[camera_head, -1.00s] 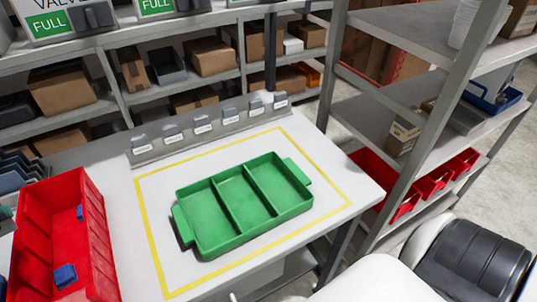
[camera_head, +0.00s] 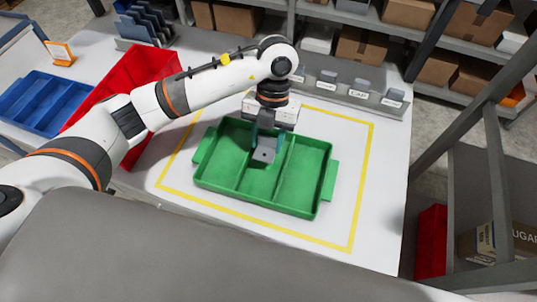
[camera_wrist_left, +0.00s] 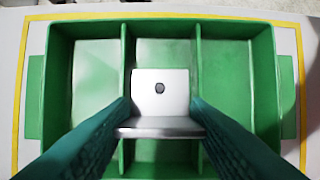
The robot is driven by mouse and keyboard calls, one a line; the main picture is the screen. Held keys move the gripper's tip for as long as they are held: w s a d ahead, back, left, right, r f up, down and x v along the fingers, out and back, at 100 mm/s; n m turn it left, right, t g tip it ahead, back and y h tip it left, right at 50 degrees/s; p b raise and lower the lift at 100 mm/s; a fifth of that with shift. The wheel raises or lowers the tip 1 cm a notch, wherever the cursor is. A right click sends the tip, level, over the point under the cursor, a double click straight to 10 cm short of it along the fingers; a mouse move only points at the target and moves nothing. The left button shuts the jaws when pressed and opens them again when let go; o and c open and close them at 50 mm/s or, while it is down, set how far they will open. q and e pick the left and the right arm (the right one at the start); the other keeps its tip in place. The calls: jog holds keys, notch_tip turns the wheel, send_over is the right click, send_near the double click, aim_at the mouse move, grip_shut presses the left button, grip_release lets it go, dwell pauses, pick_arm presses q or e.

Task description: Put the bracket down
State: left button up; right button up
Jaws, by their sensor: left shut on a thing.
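The green tray (camera_head: 208,178) has three compartments and stands on the white table inside a yellow outline. It also fills the left wrist view (camera_wrist_left: 265,90). My left gripper (camera_head: 264,138) points down over its middle compartment. Its teal fingers (camera_wrist_left: 161,118) are shut on a grey L-shaped bracket (camera_head: 264,154). In the left wrist view the bracket (camera_wrist_left: 160,86) shows a plate with a dark hole, between the two dividers. I cannot tell whether it touches the compartment floor. The outer compartments look empty. My right gripper is not in view.
A red bin (camera_head: 128,75) and a blue tray (camera_head: 40,103) lie left of the green tray. A grey rail with small labelled parts (camera_head: 350,95) runs along the back edge. Shelves with boxes stand behind. The table's front right corner is clear.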

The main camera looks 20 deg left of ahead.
aim_at(268, 146)
pick_arm(q)
jog(key=f, duration=0.2)
jog(key=shift+a+f+p, duration=0.2)
jog(key=shift+f+p, duration=0.1)
jog(key=shift+f, duration=0.1)
jog(key=shift+d+f, duration=0.15)
jog(key=shift+f, duration=0.5)
jog(key=shift+f+p, duration=0.45)
jog(key=shift+f, duration=1.15)
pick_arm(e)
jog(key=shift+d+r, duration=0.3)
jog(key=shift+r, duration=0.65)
pick_arm(q)
jog(key=o, duration=0.7)
